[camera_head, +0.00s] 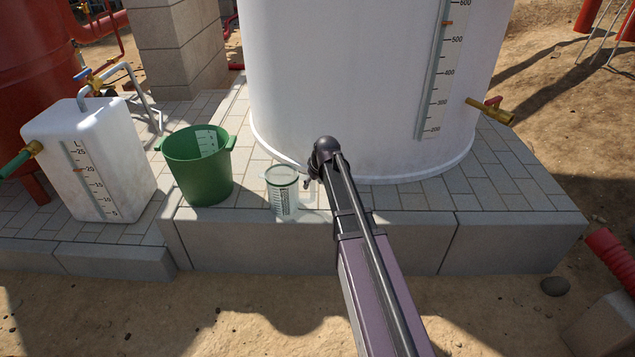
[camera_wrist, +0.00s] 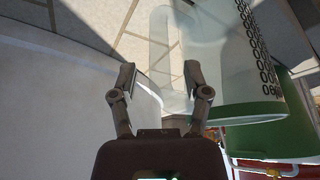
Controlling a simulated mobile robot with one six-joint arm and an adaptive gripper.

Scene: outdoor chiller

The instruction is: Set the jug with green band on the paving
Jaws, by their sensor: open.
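The clear jug (camera_head: 283,198) with a green band at its rim stands upright near the front edge of the raised paving (camera_head: 420,196), in front of the white tank. In the wrist view the see-through jug (camera_wrist: 222,62) fills the upper right, with dark scale marks on its side. Its clear handle (camera_wrist: 163,50) reaches between the fingers of my gripper (camera_wrist: 160,72). The fingers are open on either side of the handle; contact cannot be told. In the head view my gripper (camera_head: 309,182) is just right of the jug, mostly hidden by my arm.
A green bucket (camera_head: 196,172) stands close left of the jug. A white graduated container (camera_head: 92,165) is farther left. The large white tank (camera_head: 345,90) rises right behind the jug. Bare paving lies to the right, and the block edge drops to sandy ground.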

